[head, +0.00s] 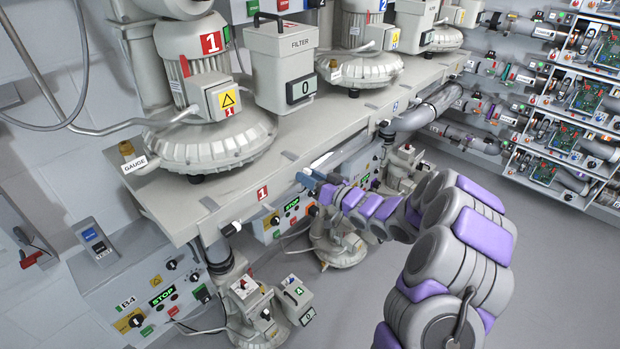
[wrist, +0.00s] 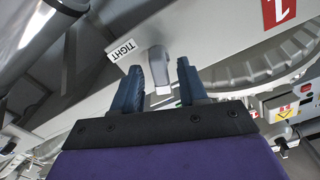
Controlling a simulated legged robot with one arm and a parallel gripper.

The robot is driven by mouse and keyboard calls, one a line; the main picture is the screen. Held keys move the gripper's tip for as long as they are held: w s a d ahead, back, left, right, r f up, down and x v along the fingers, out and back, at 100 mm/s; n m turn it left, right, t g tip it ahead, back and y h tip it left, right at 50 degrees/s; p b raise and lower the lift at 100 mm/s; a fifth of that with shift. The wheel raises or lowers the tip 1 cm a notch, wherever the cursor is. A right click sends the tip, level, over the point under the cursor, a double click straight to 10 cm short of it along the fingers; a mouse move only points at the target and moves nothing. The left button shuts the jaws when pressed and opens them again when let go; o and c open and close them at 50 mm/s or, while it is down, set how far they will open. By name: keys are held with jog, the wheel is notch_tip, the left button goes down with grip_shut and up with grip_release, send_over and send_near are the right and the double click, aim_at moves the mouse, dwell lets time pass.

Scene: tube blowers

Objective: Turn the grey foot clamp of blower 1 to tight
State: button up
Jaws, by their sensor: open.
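Blower 1 (head: 210,140) stands on the bench at left in the head view, with a red 1 plate on its motor. In the wrist view the grey foot clamp (wrist: 158,66) is a short lever on the pale bench edge, beside a white TIGHT label (wrist: 122,50). Its lit end points down the picture, toward my gripper. My gripper (wrist: 160,72) is open, its two blue fingers on either side of the lever. I cannot tell whether they touch it. In the head view my gripper (head: 316,184) is at the bench's front edge, hiding the clamp.
The bench edge (head: 230,207) carries a red 1 plate (head: 263,193). Below it are control boxes with STOP displays (head: 291,206) and a lower pump unit (head: 340,245). Racks of circuit boards (head: 580,100) stand at right. The floor (head: 550,270) at right is clear.

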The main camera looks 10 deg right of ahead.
grip_shut()
jog(key=shift+d+r+m+p, duration=0.1)
jog(key=shift+m+p, duration=0.3)
jog(key=shift+p, duration=0.7)
jog(key=m+p, duration=0.1)
jog(key=p, duration=0.1)
jog(key=shift+r+p, duration=0.1)
jog(key=shift+p, duration=0.2)
jog(key=shift+w+d+f+m+p, duration=0.1)
jog(key=shift+f+m+p, duration=0.15)
jog(key=shift+m+p, duration=1.9)
jog(key=shift+d+f+m+p, duration=0.1)
jog(key=shift+f+m+p, duration=0.2)
jog(key=shift+m+p, duration=1.8)
jog(key=shift+w+d+f+m+p, duration=0.1)
jog(key=shift+f+m+p, duration=0.15)
jog(key=shift+m+p, duration=1.85)
jog(key=shift+p, duration=0.3)
